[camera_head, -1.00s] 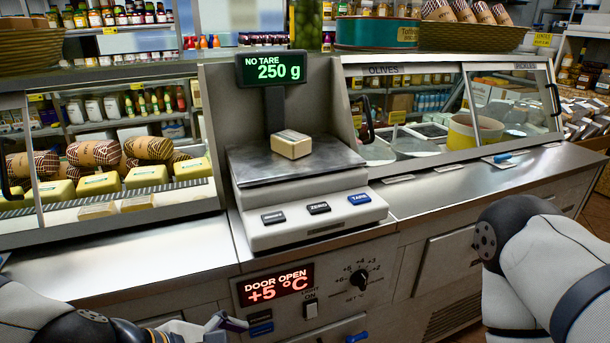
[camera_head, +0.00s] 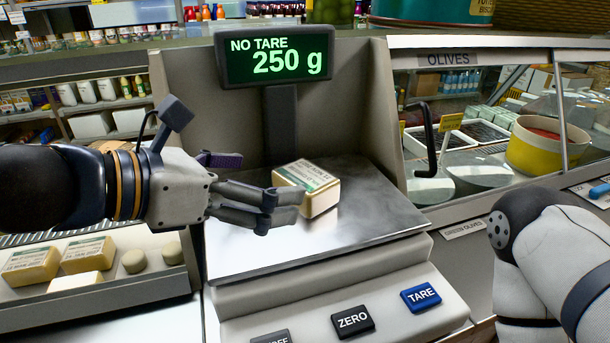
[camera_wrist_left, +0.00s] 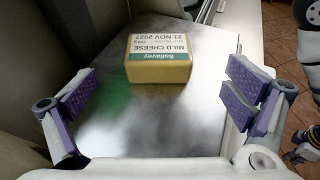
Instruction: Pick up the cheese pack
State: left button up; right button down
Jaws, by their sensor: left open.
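The cheese pack (camera_head: 310,187) is a small pale-yellow block with a white and green label. It lies on the steel plate of the scale (camera_head: 375,200). In the left wrist view the cheese pack (camera_wrist_left: 159,60) shows its "Mild Cheese" label, ahead of and between the two fingers. My left gripper (camera_head: 255,188) is open and empty. It reaches over the plate from the left, its fingertips close to the pack's left side; I cannot tell whether they touch it. In the left wrist view the open gripper (camera_wrist_left: 162,86) shows purple finger pads on both sides.
The scale display (camera_head: 275,54) reads 250 g on a post behind the plate. Scale buttons (camera_head: 352,320) are at the front. More cheese blocks (camera_head: 88,255) lie in the case at left. The olive case (camera_head: 470,150) stands at right.

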aim_at(302, 176)
pick_arm(q)
jog(key=b+x, duration=0.1)
jog(key=x, duration=0.7)
jog(key=shift+w+d+r, duration=0.1)
jog(key=shift+w+d, duration=0.05)
jog(key=shift+w, duration=0.05)
jog(key=shift+c, duration=1.1)
jog(key=c, duration=1.2)
